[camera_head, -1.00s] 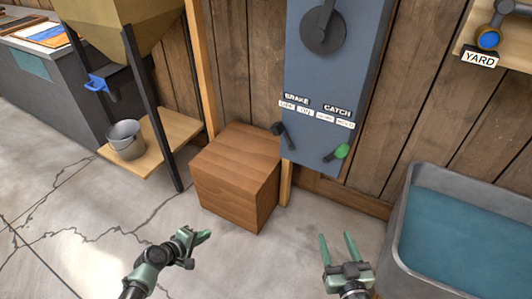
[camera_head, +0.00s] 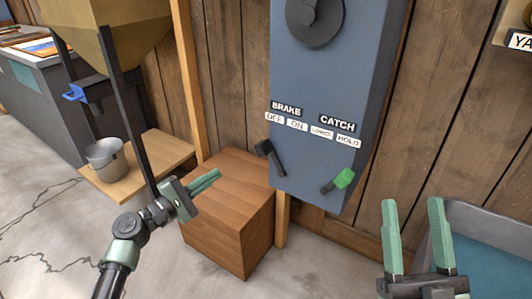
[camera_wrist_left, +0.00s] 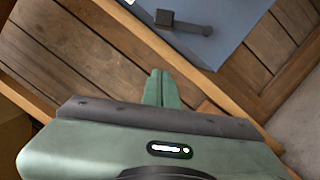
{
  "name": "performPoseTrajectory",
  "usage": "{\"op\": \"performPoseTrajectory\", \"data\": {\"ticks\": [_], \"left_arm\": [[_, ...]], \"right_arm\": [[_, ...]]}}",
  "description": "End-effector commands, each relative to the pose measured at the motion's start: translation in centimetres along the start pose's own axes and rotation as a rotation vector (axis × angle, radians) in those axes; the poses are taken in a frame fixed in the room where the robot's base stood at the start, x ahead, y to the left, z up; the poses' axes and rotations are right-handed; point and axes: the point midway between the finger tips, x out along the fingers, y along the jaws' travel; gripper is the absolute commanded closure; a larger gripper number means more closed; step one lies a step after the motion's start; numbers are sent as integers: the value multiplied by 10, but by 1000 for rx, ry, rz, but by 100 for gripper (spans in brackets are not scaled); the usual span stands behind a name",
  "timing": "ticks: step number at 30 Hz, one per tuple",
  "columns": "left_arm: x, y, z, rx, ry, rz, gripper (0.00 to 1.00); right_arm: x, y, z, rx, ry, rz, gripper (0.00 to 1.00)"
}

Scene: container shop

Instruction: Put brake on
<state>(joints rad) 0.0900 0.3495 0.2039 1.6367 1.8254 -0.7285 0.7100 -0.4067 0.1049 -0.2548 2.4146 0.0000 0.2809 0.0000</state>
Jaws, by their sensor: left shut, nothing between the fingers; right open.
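The brake lever (camera_head: 268,156) is a dark handle on the blue-grey panel (camera_head: 325,75), below the BRAKE label (camera_head: 286,108) with OFF and ON plates. Its knob end sits up and left, under the OFF plate. In the left wrist view the brake lever (camera_wrist_left: 184,23) lies near the top, beyond my fingertips. My left gripper (camera_head: 216,176) is shut and empty, left of the lever and apart from it, in front of the wooden box. My right gripper (camera_head: 415,205) is open and empty, to the right of the panel's lower end.
A catch lever with a green knob (camera_head: 344,178) is on the panel's right. A wooden box (camera_head: 232,220) stands below the panel. A bucket (camera_head: 106,160) sits on a shelf at left. A blue-filled tank (camera_head: 490,235) is behind my right gripper.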

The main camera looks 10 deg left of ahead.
Motion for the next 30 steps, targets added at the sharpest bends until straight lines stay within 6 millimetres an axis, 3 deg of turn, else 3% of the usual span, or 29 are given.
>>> {"op": "performPoseTrajectory", "data": {"ticks": [12, 17, 30], "left_arm": [[0, 2, 1, -3, -6, 6, 100], [11, 2, 1, -3, -7, 7, 100], [99, 2, 1, -2, -7, 7, 100]], "right_arm": [[0, 0, -2, 1, 8, 0, 45], [-1, -1, -6, 1, 33, -1, 45], [-16, -6, -60, 18, 331, -11, 45]]}}
